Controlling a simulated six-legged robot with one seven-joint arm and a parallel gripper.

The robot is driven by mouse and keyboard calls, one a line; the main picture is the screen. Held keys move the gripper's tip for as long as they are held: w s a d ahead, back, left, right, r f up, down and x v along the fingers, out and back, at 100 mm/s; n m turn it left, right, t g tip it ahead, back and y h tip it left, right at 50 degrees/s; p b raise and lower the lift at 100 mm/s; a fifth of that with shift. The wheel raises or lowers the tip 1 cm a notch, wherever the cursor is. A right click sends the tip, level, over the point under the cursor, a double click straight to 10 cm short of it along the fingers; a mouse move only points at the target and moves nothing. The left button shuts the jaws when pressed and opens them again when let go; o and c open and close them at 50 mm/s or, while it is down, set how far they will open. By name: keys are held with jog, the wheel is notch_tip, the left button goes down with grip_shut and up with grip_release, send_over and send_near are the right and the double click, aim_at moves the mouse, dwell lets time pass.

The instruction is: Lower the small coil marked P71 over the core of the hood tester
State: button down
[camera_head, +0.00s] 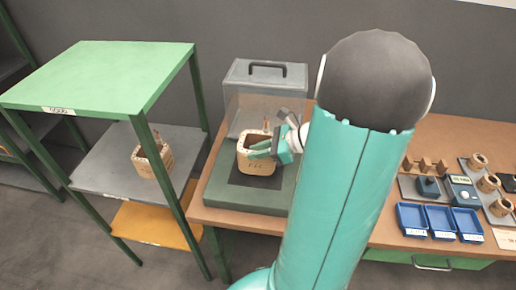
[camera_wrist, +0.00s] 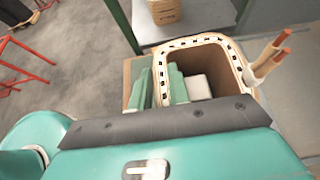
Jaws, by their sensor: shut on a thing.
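The small coil (camera_head: 255,165) is a tan, box-shaped winding with a marking on its front that is too small to read surely. It is upright over the dark pad of the hood tester (camera_head: 213,192). My gripper (camera_head: 262,149) is shut on the coil's wall at the right side. In the wrist view, the coil's rim (camera_wrist: 208,40) surrounds a wide opening, and copper-tipped leads (camera_wrist: 268,55) rise beside it. A green finger of my gripper (camera_wrist: 160,88) reaches into the opening. A pale block (camera_wrist: 198,88) shows inside it, possibly the core. I cannot tell whether the coil touches the base.
The tester's clear hood (camera_head: 245,108) with a black handle stands behind the coil. A green-framed shelf (camera_head: 100,75) at left holds another coil (camera_head: 152,160). Blue trays (camera_head: 440,222) and small parts are on the bench at right. My arm hides the bench's middle.

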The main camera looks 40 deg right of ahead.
jog(key=shift+f, duration=0.6)
jog(key=shift+f, duration=0.15)
dwell(0.4)
jog(key=shift+f, duration=0.85)
jog(key=c, duration=1.3)
grip_release()
jog(key=shift+o, duration=0.2)
jog(key=shift+d, duration=0.1)
jog(key=shift+w+r, duration=0.1)
jog(key=shift+r, duration=0.35)
jog(key=shift+o, duration=1.1)
jog(key=shift+r, duration=4.55)
